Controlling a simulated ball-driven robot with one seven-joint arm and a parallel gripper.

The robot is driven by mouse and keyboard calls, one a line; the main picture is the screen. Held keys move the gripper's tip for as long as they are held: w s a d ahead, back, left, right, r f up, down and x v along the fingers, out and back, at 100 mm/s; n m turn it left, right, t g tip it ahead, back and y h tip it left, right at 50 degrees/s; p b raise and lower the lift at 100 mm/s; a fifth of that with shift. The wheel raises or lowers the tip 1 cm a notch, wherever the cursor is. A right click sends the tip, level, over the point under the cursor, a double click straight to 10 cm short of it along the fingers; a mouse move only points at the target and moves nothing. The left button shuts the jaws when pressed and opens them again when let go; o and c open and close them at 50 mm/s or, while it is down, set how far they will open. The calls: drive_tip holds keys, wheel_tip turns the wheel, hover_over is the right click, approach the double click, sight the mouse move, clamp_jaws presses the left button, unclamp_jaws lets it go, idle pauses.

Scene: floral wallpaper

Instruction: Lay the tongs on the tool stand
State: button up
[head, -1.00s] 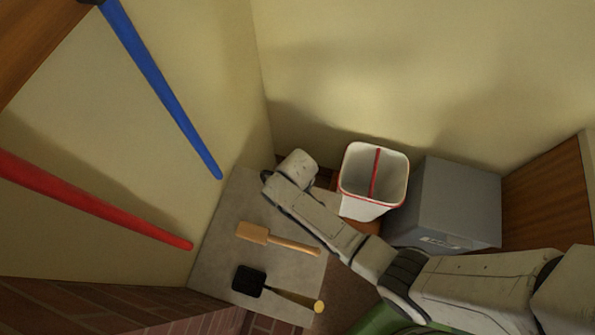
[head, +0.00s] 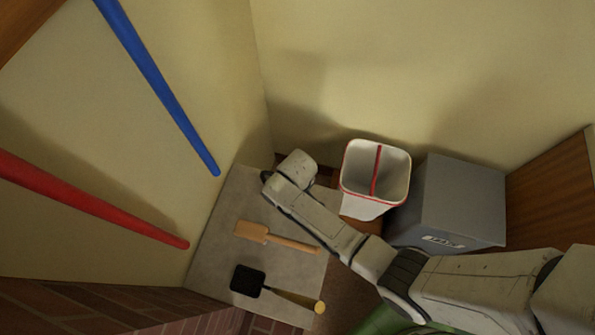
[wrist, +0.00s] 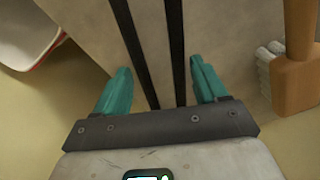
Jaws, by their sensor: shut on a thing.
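In the wrist view the two teal fingers of my gripper (wrist: 160,72) stand on either side of two long black bars, which look like the arms of the tongs (wrist: 174,50). The bars run away from the gripper past the top edge, so their far ends are out of view. In the head view my arm's end hides the gripper and the tongs. A pale grey slab (head: 213,232) lies below the arm's end; the wrist view shows it under the bars. I cannot tell whether it is the tool stand, and I see no other clear one.
A white bin with red rim (head: 365,206) and a grey box (head: 460,190) stand to the right. Blue (head: 158,82) and red (head: 90,205) poles are at left. Bare slab shows around the tools.

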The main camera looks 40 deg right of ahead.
drive_tip(key=shift+f, duration=0.3)
drive_tip(key=o, duration=1.4)
